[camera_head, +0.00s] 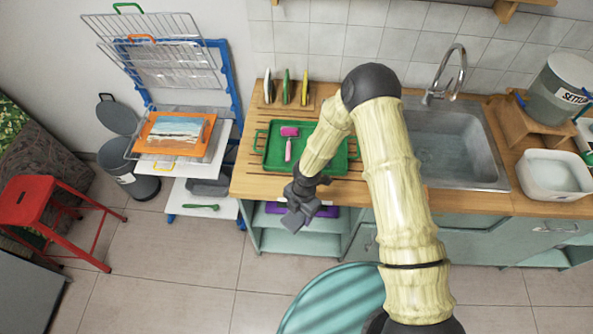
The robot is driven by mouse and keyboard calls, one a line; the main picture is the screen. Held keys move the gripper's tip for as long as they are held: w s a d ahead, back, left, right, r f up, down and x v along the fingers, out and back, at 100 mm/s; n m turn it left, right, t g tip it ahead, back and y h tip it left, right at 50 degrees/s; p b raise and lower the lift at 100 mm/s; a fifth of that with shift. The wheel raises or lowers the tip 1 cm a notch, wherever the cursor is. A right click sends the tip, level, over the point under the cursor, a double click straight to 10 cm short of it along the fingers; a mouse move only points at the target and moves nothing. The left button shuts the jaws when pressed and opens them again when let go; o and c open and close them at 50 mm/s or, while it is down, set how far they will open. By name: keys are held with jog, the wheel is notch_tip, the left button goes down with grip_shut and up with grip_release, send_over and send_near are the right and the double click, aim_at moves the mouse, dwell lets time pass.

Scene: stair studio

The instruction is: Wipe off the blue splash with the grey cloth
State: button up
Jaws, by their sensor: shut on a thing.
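My gripper (299,200) hangs just in front of the counter's front edge, over the open shelves. It is shut on a small grey thing (294,217) that looks like the grey cloth; the fingers and the thing are much alike in colour, so its outline is hard to make out. I cannot make out a blue splash anywhere in this view; my arm covers part of the counter and the cabinet front.
A green tray (352,148) with a pink-headed tool (289,143) lies on the wooden counter (247,182). A sink (455,150), a white basin (555,176) and a bucket (553,90) are to the right. A drying rack (165,55) and red stool (28,200) stand left.

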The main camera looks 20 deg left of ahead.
jog(key=shift+d+f+m, duration=0.15)
jog(key=shift+d+m, duration=0.3)
jog(key=shift+m, duration=0.15)
jog(key=w+d+f+m+t, duration=0.1)
jog(key=w+d+f+m, duration=0.15)
jog(key=d+m, duration=0.6)
jog(key=w+d+f+m+t, duration=0.1)
jog(key=w+d+f+m, duration=0.15)
jog(key=d+m, duration=0.6)
jog(key=w+d+f+m+t, duration=0.1)
jog(key=d+f+m, duration=0.2)
jog(key=d+m, duration=0.5)
notch_tip(320, 180, down, 12)
jog(key=m+b, duration=0.4)
jog(key=b, duration=0.8)
jog(key=shift+w+a+h, duration=0.15)
jog(key=shift+w+h, duration=0.15)
